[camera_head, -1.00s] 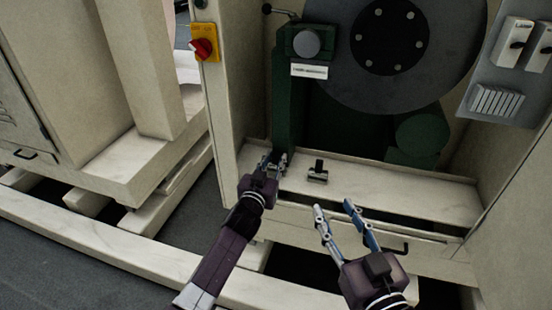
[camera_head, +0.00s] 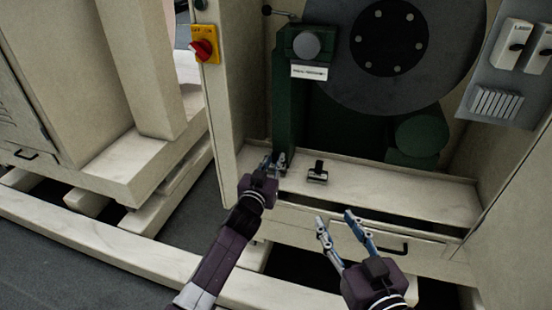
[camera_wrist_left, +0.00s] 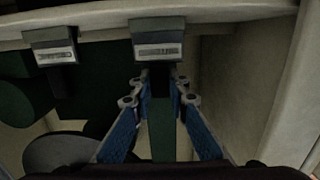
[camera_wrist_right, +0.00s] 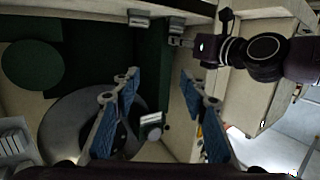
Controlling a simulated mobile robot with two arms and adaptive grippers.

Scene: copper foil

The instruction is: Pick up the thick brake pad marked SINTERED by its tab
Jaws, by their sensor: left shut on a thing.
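Two dark brake pads with pale label plates and upright tabs stand on the cream ledge (camera_head: 400,190). One pad (camera_wrist_left: 157,50) is straight ahead in the left wrist view; its label is too blurred to read. My left gripper (camera_head: 274,161) is shut on this pad's tab, one finger on each side (camera_wrist_left: 159,84). In the head view the gripper mostly hides this pad. The other pad (camera_head: 317,174) stands free to the right; it also shows in the left wrist view (camera_wrist_left: 52,46). My right gripper (camera_head: 335,216) is open and empty in front of the ledge.
A green post (camera_head: 288,110) rises directly behind the left gripper. A large dark disc (camera_head: 440,70) stands above the ledge. The cream cabinet wall (camera_head: 225,120) is close on the left. A drawer with a dark handle (camera_head: 395,250) is below. The ledge's right part is bare.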

